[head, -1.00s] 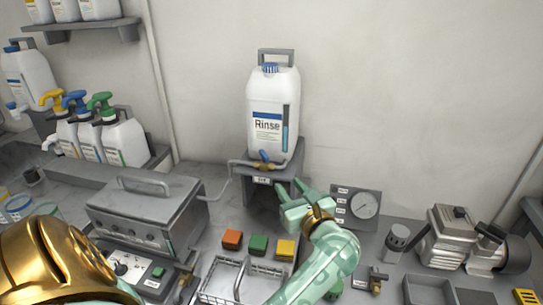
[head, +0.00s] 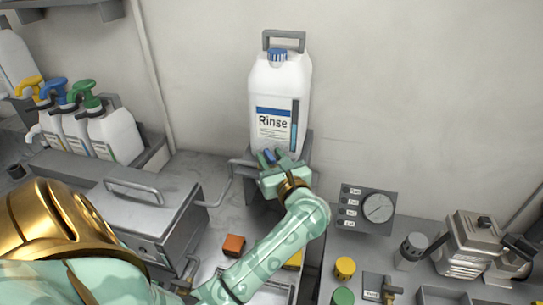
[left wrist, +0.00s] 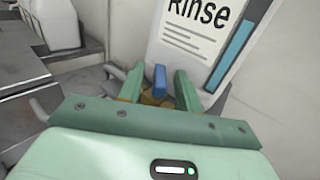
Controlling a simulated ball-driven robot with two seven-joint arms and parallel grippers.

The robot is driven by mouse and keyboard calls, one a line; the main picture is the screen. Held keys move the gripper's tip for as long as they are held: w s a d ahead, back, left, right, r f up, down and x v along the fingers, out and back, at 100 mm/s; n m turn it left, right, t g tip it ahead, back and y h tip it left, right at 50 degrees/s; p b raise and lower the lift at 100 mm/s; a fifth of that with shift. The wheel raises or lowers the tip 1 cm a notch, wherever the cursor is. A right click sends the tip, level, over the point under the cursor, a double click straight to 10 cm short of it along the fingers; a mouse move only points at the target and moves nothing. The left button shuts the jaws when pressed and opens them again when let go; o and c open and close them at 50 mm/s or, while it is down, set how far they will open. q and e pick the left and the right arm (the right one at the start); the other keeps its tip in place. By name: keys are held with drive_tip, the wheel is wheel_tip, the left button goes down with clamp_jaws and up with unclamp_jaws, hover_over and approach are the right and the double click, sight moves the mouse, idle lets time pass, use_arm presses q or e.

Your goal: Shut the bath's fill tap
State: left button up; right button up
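The tap with a blue handle (head: 270,156) sits at the foot of the white Rinse container (head: 280,90), which stands on a grey stand. In the left wrist view the blue handle (left wrist: 160,78) stands upright between my two fingers, with a brass body below it. My left gripper (head: 267,160) is at the tap. In the left wrist view it (left wrist: 159,84) is open, one finger on each side of the handle, with a visible gap on both sides. A pipe runs from the stand towards the lidded metal bath (head: 150,200). My right gripper is not seen.
Pump bottles (head: 85,125) stand on a ledge at left. A gauge panel (head: 366,208) stands right of the stand. A second brass tap (head: 388,289) is at lower right, near a yellow knob (head: 345,267). An orange block (head: 233,245) lies in front of the stand.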

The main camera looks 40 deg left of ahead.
use_arm(q)
clamp_jaws()
drive_tip(key=shift+s+m+t, duration=0.1)
drive_tip(key=shift+m+t, duration=0.2)
drive_tip(key=shift+t, duration=0.1)
drive_tip(key=m+t+h+p, duration=0.1)
drive_tip(key=m+t+h, duration=0.1)
drive_tip(key=t, duration=0.1)
drive_tip(key=shift+s+a, duration=0.15)
drive_tip(key=m+t+h, duration=0.3)
drive_tip(key=shift+s+a+h, duration=0.1)
drive_tip(key=shift+h, duration=0.2)
drive_tip(key=shift+m+t+h+p, duration=0.3)
drive_tip(key=shift+m+t+h, duration=0.5)
drive_tip(key=shift+m+h, duration=0.15)
drive_tip(key=shift+h, duration=0.25)
unclamp_jaws()
drive_tip(key=shift+a, duration=0.1)
